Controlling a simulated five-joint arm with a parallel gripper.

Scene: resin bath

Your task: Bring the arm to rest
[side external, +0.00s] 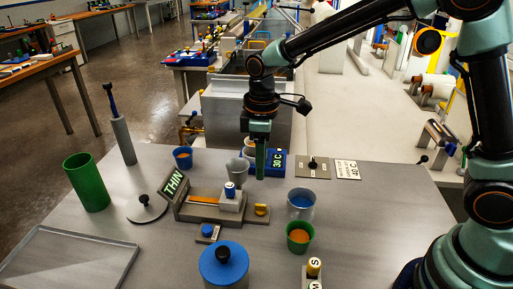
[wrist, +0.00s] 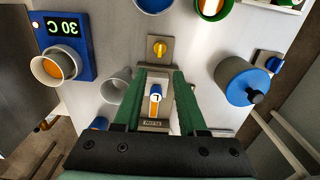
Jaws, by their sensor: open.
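My gripper (side external: 258,172) hangs pointing down above the grey table, behind the small fixture with the THIN sign (side external: 174,184). In the wrist view its two green fingers (wrist: 165,80) stand apart, with nothing gripped between them. A white piece with a blue cap (wrist: 156,92) shows in the gap, lower down on the fixture; it also shows in the side view (side external: 230,190). My arm reaches in from the right, its upper link stretched out over the table. Whether the fingertips touch anything is hard to tell.
Near the gripper stand the blue 30 C unit (side external: 277,162), a blue cup (side external: 183,158), a clear cup with blue contents (side external: 301,197) and a green cup (side external: 299,237). A blue-lidded pot (side external: 224,265) is in front. A tall green cylinder (side external: 87,182) and a tray (side external: 128,262) are left.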

